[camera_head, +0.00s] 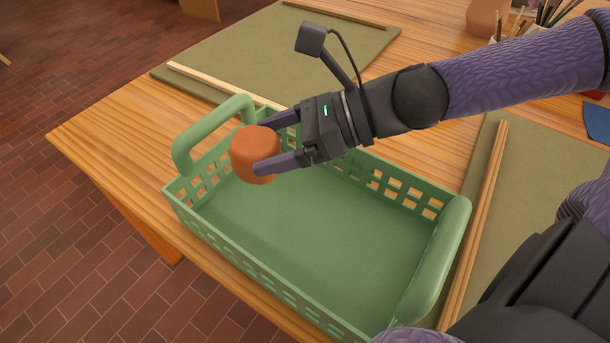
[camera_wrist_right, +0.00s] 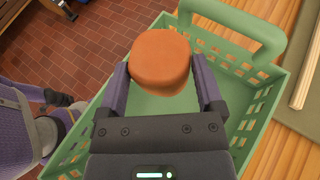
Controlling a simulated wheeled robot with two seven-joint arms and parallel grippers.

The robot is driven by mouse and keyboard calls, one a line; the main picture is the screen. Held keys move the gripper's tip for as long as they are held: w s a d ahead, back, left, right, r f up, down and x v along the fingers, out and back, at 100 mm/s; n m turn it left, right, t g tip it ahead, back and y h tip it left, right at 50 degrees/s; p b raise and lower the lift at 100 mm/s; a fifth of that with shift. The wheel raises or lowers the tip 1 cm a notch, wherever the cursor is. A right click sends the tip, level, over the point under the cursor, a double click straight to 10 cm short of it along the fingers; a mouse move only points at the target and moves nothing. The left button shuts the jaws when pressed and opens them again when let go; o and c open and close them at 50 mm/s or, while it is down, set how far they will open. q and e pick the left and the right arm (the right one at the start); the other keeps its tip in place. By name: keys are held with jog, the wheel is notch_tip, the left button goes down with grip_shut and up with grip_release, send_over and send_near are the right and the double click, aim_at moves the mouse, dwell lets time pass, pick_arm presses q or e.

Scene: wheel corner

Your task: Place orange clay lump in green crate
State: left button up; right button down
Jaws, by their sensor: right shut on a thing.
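The orange clay lump (camera_head: 254,154) is a short rounded cylinder. My right gripper (camera_head: 268,145) is shut on it, with one finger on each side. The lump also shows between the fingers in the right wrist view (camera_wrist_right: 161,62). In the head view it appears over the handle end of the green crate (camera_head: 330,235), inside the rim's outline; its exact height above the crate floor is hard to tell. The crate has lattice walls, a raised handle at each end and an empty-looking floor. My left gripper is not in view.
The crate stands on a wooden table (camera_head: 120,135) near its edge, with a brick floor (camera_head: 60,250) beyond. Green mats (camera_head: 250,50) with wooden strips lie behind and to the right. A clay pot (camera_head: 484,17) and brushes stand at the back right.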

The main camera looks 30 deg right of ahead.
jog(key=b, duration=0.7)
send_over(309, 202)
jog(key=a, duration=0.6)
jog(key=f, duration=1.3)
jog(key=shift+s+d, duration=0.15)
jog(key=shift+s, duration=0.05)
jog(key=shift+f+b, duration=0.3)
jog(key=shift+b, duration=0.1)
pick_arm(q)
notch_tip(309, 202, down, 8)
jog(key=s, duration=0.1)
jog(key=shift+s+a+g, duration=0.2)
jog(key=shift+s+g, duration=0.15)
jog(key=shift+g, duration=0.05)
pick_arm(e)
jog(key=shift+r, duration=0.15)
grip_release()
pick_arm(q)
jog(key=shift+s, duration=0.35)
